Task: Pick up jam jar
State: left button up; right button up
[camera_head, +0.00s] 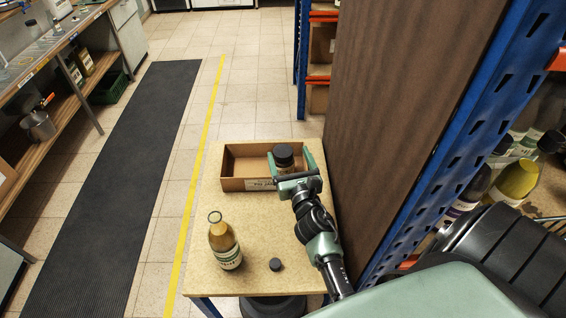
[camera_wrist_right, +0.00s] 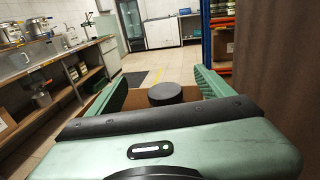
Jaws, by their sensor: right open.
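A dark jar with a black lid (camera_head: 284,155) stands inside a shallow brown box (camera_head: 238,160) on the small table (camera_head: 217,197), toward the box's right side. Its black lid also shows in the right wrist view (camera_wrist_right: 165,94). My right gripper (camera_head: 289,165) is open at the box, its two green fingers spread on either side of the jar. In the right wrist view the lid lies between the open fingers, apart from both. The jar's lower part is hidden by the box front and my gripper. My left gripper is not in view.
A bottle with yellowish contents (camera_head: 223,242) and a small black cap (camera_head: 276,265) are on the table's front half. A tall brown panel (camera_head: 400,100) and blue rack post (camera_head: 480,110) rise close on the right. A dark floor mat (camera_head: 120,180) lies left.

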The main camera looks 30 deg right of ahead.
aim_at(285, 160)
notch_tip(285, 160, down, 5)
jog(key=b, duration=0.3)
jog(key=shift+f+b, duration=0.15)
jog(key=shift+b, duration=0.15)
jog(key=shift+w+f+b, duration=0.15)
jog(key=shift+f+b, duration=0.2)
jog(key=shift+f, duration=0.1)
jog(key=shift+w+d+r, duration=0.2)
jog(key=shift+w+r, duration=0.05)
jog(key=shift+w, duration=0.2)
jog(key=shift+w+d, duration=0.1)
jog(key=shift+w, duration=0.1)
jog(key=x, duration=0.6)
jog(key=shift+f, duration=0.1)
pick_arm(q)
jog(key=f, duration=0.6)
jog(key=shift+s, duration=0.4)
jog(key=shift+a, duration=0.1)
pick_arm(e)
grip_shut()
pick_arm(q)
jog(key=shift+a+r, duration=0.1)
